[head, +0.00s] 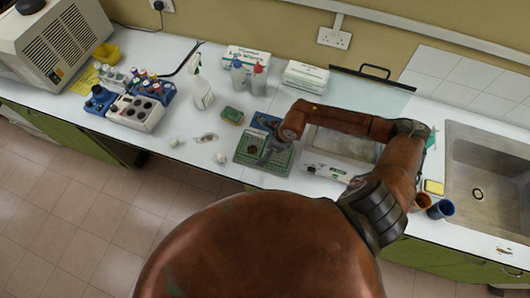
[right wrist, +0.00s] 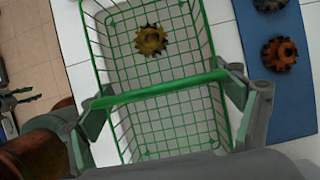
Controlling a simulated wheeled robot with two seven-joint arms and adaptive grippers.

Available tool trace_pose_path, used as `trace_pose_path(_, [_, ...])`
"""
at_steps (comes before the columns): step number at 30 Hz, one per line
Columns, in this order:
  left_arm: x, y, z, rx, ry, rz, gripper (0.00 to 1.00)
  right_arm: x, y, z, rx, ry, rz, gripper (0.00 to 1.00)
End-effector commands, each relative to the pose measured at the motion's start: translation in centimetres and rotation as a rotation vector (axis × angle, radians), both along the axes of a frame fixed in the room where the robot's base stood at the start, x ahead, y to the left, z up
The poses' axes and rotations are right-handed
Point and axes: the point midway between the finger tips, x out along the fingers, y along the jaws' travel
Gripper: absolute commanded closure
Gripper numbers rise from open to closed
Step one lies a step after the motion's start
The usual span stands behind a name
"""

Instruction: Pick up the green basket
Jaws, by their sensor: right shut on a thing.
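The green wire basket (head: 258,158) is on the white bench below the middle of the head view. In the right wrist view the basket (right wrist: 135,62) fills the middle, with a brass-coloured gear (right wrist: 151,40) inside. My right gripper (right wrist: 163,92) has one finger at each end of the green handle bar and is shut on it. In the head view my right gripper (head: 272,145) is over the basket, partly hidden by its arm. I cannot tell whether the basket touches the bench. Dark grey finger-like parts at the left of the right wrist view look like my left gripper (right wrist: 20,98).
A blue mat (right wrist: 280,70) with dark and brown gears lies right of the basket in the wrist view. A grey tray (head: 345,143) and a white device (head: 326,173) are to the right. A spray bottle (head: 201,92) stands further left. The sink (head: 490,165) is far right.

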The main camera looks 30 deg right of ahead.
Motion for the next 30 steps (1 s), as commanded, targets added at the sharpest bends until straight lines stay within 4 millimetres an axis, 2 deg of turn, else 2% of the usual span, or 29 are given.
trace_pose_path(7, [-0.2, 0.0, 0.0, 0.000, 0.003, 0.000, 0.60, 0.1, 0.0, 0.1, 0.001, -0.002, 0.000, 0.44])
trace_pose_path(17, [-0.3, 0.0, -0.1, 0.000, 0.004, 0.000, 0.60, 0.1, 0.0, 0.4, 0.001, -0.002, 0.000, 0.44])
trace_pose_path(26, [-0.4, -0.1, -0.4, -0.001, 0.005, 0.001, 0.60, 0.1, 0.0, 3.2, -0.001, -0.005, 0.002, 0.44])
trace_pose_path(30, [-0.4, -0.1, -0.8, -0.001, 0.006, 0.001, 0.60, -0.4, 1.6, 4.9, 0.002, -0.006, 0.006, 0.44])
